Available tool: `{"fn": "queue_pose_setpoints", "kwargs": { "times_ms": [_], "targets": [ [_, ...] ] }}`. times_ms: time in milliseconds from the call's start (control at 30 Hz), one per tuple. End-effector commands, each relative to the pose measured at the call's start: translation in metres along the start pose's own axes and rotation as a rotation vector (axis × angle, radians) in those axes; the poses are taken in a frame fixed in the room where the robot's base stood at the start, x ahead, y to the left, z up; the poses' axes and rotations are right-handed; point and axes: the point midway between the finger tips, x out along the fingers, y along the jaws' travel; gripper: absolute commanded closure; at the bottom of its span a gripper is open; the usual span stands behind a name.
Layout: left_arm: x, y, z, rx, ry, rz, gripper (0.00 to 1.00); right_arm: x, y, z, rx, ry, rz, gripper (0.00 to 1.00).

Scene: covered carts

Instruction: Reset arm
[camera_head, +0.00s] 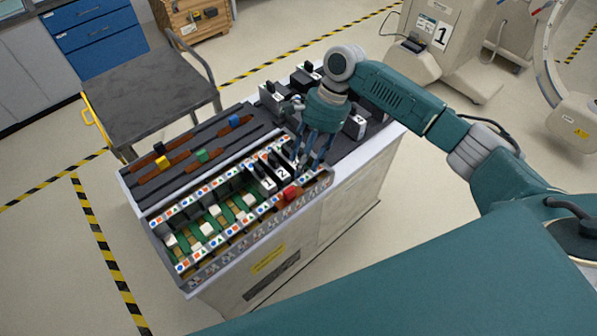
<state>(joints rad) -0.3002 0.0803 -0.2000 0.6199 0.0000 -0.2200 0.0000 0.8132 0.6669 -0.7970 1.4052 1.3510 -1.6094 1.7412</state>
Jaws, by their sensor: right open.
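My right arm (400,92) reaches in from the right over the cart. My right gripper (311,158) points down, with its fingers spread open. It is over the right end of the cart's slotted rack, close to the black numbered modules (268,183). I see nothing held in it. I cannot tell whether the fingertips touch a module. The gripper and wrist hide part of the cart top behind them. My left gripper is not in view.
The cart (300,258) holds a rack with white blocks (207,229), a red block (292,193) and brown strips with coloured clips (202,156). Several black-and-white units (355,125) stand at its right end. A dark-topped cart (150,92) stands behind left. Floor is free in front left.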

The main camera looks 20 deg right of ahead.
Motion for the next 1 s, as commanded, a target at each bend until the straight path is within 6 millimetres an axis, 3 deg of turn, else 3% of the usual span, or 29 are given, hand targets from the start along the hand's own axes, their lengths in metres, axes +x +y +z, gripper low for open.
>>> {"fn": "queue_pose_setpoints", "kwargs": {
  "times_ms": [200, 600, 667, 767, 900, 1000],
  "targets": [
    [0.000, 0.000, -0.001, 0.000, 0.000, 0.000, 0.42, -0.009, 0.000, 0.000, 0.000, -0.001, -0.001, 0.57],
    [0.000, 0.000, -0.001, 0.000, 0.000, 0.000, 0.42, -0.003, 0.002, 0.002, -0.018, 0.000, 0.003, 0.57],
    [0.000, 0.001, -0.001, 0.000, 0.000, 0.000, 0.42, 0.009, 0.007, 0.008, -0.070, 0.003, 0.008, 0.57],
    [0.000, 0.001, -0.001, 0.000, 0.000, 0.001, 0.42, 0.044, 0.022, 0.025, -0.246, 0.013, 0.012, 0.57],
    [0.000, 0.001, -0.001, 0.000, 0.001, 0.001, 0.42, 0.100, 0.053, 0.063, -0.612, 0.044, -0.025, 0.57],
    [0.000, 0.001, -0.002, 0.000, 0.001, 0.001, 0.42, 0.124, 0.076, 0.085, -0.852, 0.090, -0.077, 0.57]
  ]
}}
